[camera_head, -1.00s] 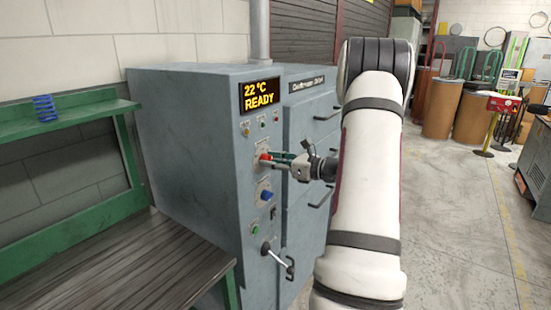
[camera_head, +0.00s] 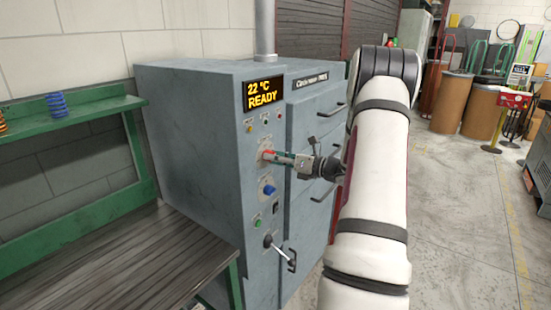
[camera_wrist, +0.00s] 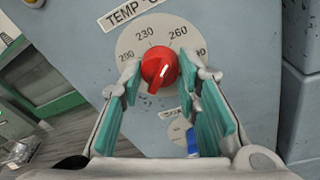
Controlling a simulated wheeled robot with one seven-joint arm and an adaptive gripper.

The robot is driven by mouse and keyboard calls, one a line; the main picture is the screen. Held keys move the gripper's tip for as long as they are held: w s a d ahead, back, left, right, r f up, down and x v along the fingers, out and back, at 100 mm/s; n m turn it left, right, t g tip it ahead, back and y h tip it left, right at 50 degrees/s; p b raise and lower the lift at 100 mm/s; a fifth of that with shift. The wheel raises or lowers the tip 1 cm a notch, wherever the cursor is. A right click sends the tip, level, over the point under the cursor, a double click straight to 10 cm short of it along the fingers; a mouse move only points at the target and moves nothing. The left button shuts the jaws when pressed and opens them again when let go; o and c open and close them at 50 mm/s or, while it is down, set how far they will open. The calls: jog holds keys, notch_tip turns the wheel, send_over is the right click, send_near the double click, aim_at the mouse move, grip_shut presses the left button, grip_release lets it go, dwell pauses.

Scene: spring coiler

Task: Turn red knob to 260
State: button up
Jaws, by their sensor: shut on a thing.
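The red knob (camera_wrist: 160,67) fills the space between my fingertips in the wrist view. It sits on a round grey dial (camera_wrist: 127,40) marked 200, 230, 260 and 290, under a label beginning "TEMP". My gripper (camera_wrist: 158,78) is shut on the red knob, with one teal-padded finger on each side. The marking on the knob is too unclear to read its exact setting. In the head view my gripper (camera_head: 274,156) reaches the panel from the right and largely hides the knob. The display (camera_head: 263,92) reads "22 °C READY".
A blue knob (camera_head: 266,190) sits below the red one, with a green button (camera_head: 257,222) and a lever (camera_head: 280,250) lower down. Drawer handles project from the cabinet's right face. A green workbench (camera_head: 150,205) stands at the left.

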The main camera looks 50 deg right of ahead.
jog(key=shift+f, duration=0.1)
jog(key=o, duration=1.2)
jog(key=shift+c, duration=0.2)
jog(key=shift+s, duration=0.15)
jog(key=s+d, duration=0.2)
jog(key=s, duration=0.9)
jog(key=shift+s+r, duration=0.3)
jog(key=shift+r, duration=0.1)
jog(key=shift+d, duration=0.1)
